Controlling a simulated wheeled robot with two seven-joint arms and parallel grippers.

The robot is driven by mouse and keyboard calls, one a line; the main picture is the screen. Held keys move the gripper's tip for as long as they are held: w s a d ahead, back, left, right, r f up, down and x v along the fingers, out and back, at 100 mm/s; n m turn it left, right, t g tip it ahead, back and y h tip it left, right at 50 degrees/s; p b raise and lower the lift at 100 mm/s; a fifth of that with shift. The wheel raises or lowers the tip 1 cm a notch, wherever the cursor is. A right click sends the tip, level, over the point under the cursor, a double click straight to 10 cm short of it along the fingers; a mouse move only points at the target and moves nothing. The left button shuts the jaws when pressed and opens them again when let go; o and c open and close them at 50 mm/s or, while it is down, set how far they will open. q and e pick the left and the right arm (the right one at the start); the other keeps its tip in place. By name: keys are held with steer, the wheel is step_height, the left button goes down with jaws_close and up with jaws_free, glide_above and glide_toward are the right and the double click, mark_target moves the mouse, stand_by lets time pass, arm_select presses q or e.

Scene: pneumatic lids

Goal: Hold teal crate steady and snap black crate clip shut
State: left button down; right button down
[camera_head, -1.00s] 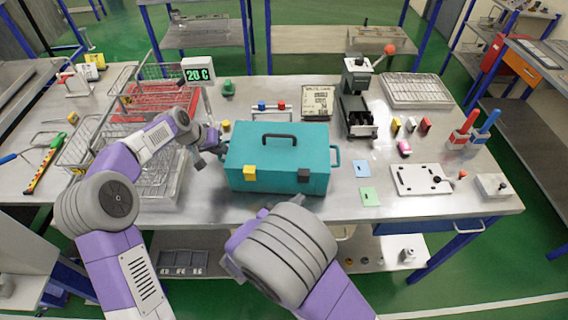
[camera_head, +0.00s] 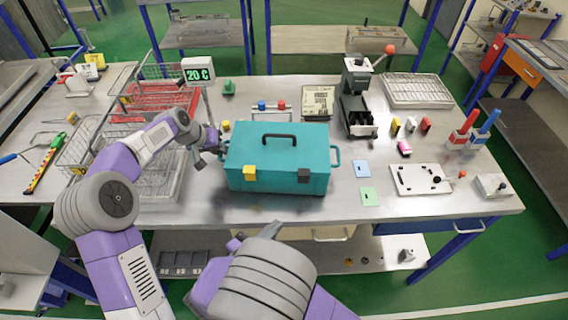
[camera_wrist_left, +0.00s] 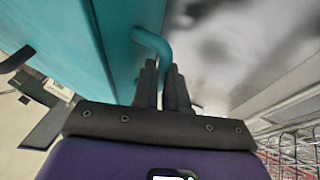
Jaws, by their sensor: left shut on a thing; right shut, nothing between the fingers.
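The teal crate (camera_head: 276,158) stands on the metal table with its lid down and a dark handle on top. The black clip (camera_head: 303,175) is on its front face at the right; whether it is snapped shut is too small to tell. A yellow clip (camera_head: 249,171) is at the front left. My left gripper (camera_head: 219,150) is shut on the crate's left side handle, and the wrist view shows its fingers (camera_wrist_left: 164,88) around the teal side handle (camera_wrist_left: 153,42). My right gripper (camera_head: 272,230) is shut and empty in front of the table edge, below the crate; its fingertips are mostly hidden.
A wire basket (camera_head: 150,180) and a 20 C display (camera_head: 199,73) stand left of the crate. Blue (camera_head: 362,168) and green cards (camera_head: 370,196) and a white plate (camera_head: 421,180) lie to the right. The table front strip before the crate is clear.

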arm_select(q)
steer(key=c, duration=1.1)
jaws_free()
arm_select(e)
steer(key=shift+v, duration=1.15)
